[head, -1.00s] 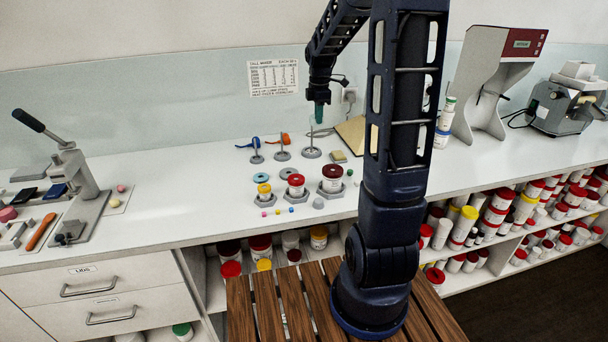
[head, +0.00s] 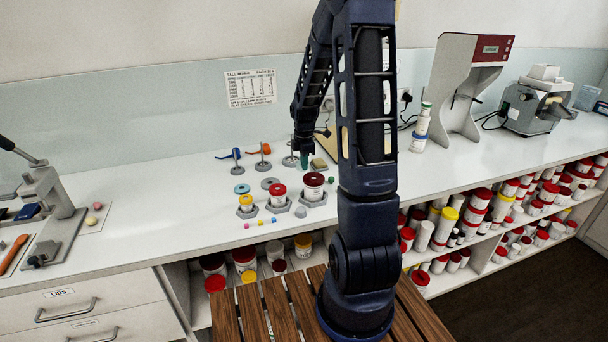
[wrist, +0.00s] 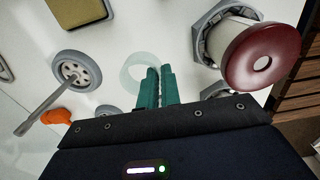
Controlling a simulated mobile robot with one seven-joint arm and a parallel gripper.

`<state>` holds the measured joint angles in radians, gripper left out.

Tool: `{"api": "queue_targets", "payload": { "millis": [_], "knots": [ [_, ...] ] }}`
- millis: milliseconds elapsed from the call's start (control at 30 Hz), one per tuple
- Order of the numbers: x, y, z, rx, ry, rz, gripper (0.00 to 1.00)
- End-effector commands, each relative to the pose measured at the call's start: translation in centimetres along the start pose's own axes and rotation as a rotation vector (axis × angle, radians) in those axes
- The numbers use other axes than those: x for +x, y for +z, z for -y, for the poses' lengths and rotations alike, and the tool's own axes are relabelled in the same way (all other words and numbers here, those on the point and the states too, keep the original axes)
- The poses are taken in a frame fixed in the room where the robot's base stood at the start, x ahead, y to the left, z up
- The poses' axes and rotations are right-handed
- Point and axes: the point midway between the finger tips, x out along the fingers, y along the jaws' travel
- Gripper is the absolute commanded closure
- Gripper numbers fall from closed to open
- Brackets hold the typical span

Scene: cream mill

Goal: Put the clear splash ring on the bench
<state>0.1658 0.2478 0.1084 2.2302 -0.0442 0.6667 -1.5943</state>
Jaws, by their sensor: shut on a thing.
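The clear splash ring (wrist: 131,75) is a pale, see-through greenish ring at my fingertips in the wrist view. My gripper (wrist: 159,72) has its green fingers close together, shut on the ring's right side. In the head view my gripper (head: 304,165) is low over the white bench (head: 190,205), between a rod stand and a yellow block. The ring is too faint to make out there. I cannot tell whether the ring touches the bench.
A dark-red-lidded jar (wrist: 232,45) in a grey hexagonal holder stands right of my fingers. A grey rod stand (wrist: 78,69) is at left, with an orange item (wrist: 56,116) below it. A yellow block (head: 319,164) is close by. The bench's left-middle is clear.

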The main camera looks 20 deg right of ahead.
Motion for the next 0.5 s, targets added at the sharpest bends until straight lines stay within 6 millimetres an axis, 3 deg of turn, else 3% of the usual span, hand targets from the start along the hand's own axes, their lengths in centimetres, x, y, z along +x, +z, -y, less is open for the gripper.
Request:
{"api": "queue_targets", "payload": {
  "millis": [267,500],
  "knots": [
    [1.8,0.0,0.0,-0.001,-0.001,0.000,1.00],
    [4.7,-0.1,0.0,-0.002,-0.002,0.000,1.00]
  ]
}}
